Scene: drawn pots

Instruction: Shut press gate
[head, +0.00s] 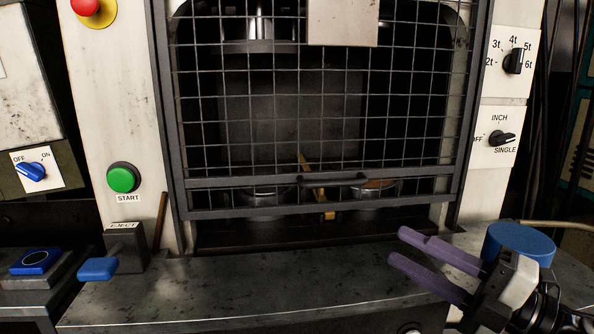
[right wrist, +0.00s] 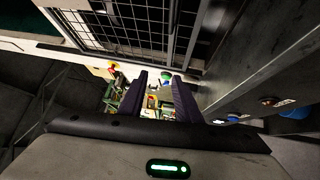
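The press gate (head: 320,110) is a dark wire-mesh guard in a dark frame, filling the middle of the head view. It covers most of the press opening, with a dark strip below its bottom bar. A dark bar handle (head: 333,179) sits low on it, near the middle. Mesh also shows at the top of the right wrist view (right wrist: 150,20). My right gripper (head: 394,246) has two purple fingers, apart and empty, below and right of the handle and not touching the gate. The fingers also show in the right wrist view (right wrist: 160,78). My left gripper is not in view.
A grey metal ledge (head: 240,293) runs below the gate. At left are a green START button (head: 123,178) and a blue eject lever (head: 98,268). Selector knobs (head: 513,61) are at right. A blue round object (head: 518,240) is by my right gripper. Round metal parts (head: 375,192) show behind the mesh.

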